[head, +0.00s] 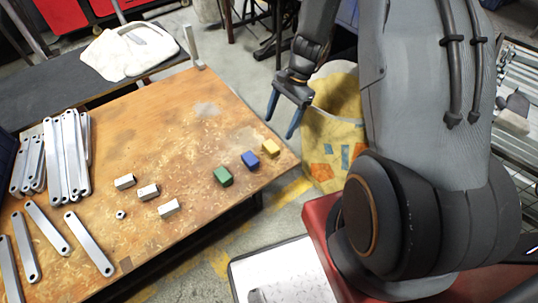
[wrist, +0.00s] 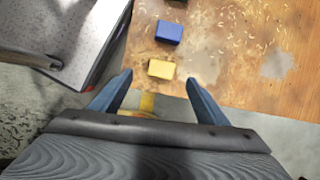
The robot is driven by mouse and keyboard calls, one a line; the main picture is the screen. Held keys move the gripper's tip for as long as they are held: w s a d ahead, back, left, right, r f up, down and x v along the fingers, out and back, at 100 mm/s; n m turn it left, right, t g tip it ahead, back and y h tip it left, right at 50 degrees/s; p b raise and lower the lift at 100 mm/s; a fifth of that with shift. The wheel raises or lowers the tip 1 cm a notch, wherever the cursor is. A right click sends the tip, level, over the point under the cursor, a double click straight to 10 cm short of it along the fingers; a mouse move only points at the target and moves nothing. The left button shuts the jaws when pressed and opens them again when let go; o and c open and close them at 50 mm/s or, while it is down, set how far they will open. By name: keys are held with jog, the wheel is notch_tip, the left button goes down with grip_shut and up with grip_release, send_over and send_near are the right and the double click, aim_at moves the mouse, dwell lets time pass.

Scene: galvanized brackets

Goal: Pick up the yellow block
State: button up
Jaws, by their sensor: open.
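The yellow block (head: 270,146) sits near the right edge of the wooden table in the head view. In the wrist view the yellow block (wrist: 161,69) lies close to the table edge, ahead of my gripper and between the lines of its two fingers. My gripper (head: 281,117) is open and empty, with its fingers pointing down near the table's right corner. In the wrist view both fingers of my gripper (wrist: 158,84) are spread apart, and neither touches the block.
A blue block (head: 250,160) and a green block (head: 223,176) stand in a row beside the yellow one on the wooden table (head: 170,110). Metal brackets (head: 68,155) and several small pale blocks lie further left. A patterned bag (head: 335,125) stands behind my gripper.

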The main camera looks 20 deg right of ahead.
jog(key=m, duration=0.1)
send_over(272, 145)
jog(key=w+d, duration=0.1)
jog(key=d, duration=0.1)
jog(key=f, duration=0.5)
jog(key=shift+d+b, duration=0.2)
jog(key=shift+b, duration=0.2)
jog(key=shift+x, duration=2.95)
jog(key=shift+s, duration=0.15)
jog(key=c, duration=1.2)
